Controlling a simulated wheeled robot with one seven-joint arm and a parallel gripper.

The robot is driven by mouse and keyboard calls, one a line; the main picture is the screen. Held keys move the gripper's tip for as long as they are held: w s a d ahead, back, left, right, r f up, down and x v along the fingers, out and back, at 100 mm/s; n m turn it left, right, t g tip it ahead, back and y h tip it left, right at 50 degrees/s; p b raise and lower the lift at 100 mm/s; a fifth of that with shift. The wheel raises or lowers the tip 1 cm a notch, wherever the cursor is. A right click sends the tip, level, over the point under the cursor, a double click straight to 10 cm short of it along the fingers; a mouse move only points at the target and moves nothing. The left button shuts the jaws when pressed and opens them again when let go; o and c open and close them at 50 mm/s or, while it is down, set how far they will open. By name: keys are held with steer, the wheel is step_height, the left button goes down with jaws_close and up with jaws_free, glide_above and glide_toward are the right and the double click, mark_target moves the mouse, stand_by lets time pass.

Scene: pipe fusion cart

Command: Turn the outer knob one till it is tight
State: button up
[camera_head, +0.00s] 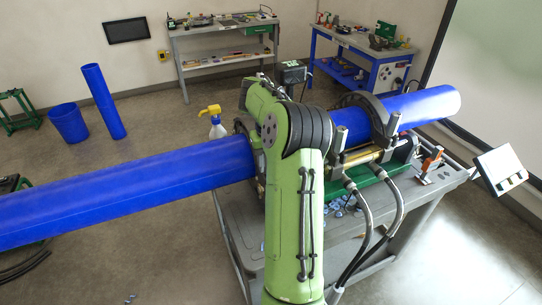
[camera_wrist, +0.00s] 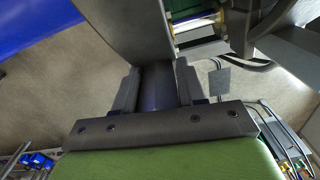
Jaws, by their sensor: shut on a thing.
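In the wrist view, my gripper (camera_wrist: 157,74) has its two grey fingers closed on either side of a dark round knob (camera_wrist: 158,92). The knob sits between the fingers, with its far end against a large grey clamp part (camera_wrist: 135,28). I cannot tell from this how tight it is. In the head view my green arm hides the gripper and the knob. The long blue pipe (camera_head: 130,196) runs into the machine from the left, and another blue length (camera_head: 425,106) comes out on the right through a dark clamp ring (camera_head: 372,115).
The machine stands on a grey cart (camera_head: 240,245). Black hoses (camera_head: 385,225) hang at its front. An orange-handled tool (camera_head: 430,160) and a tilted panel (camera_head: 500,168) are on the right. A spray bottle (camera_head: 216,125) stands behind the pipe. Workbenches (camera_head: 222,50) line the back.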

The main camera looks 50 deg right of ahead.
steer(key=shift+f, duration=0.15)
steer(key=shift+d+f+m+b, duration=0.1)
steer(key=shift+f+m+b, duration=0.05)
steer(key=shift+m+b, duration=0.9)
steer(key=shift+s+r+m, duration=0.1)
steer(key=shift+r+m, duration=0.1)
steer(key=shift+m, duration=0.25)
steer(key=o, duration=1.7)
steer(key=shift+r, duration=0.1)
step_height(320, 180, up, 6)
steer(key=p, duration=0.5)
steer(key=shift+r, duration=0.2)
steer(key=shift+f, duration=0.15)
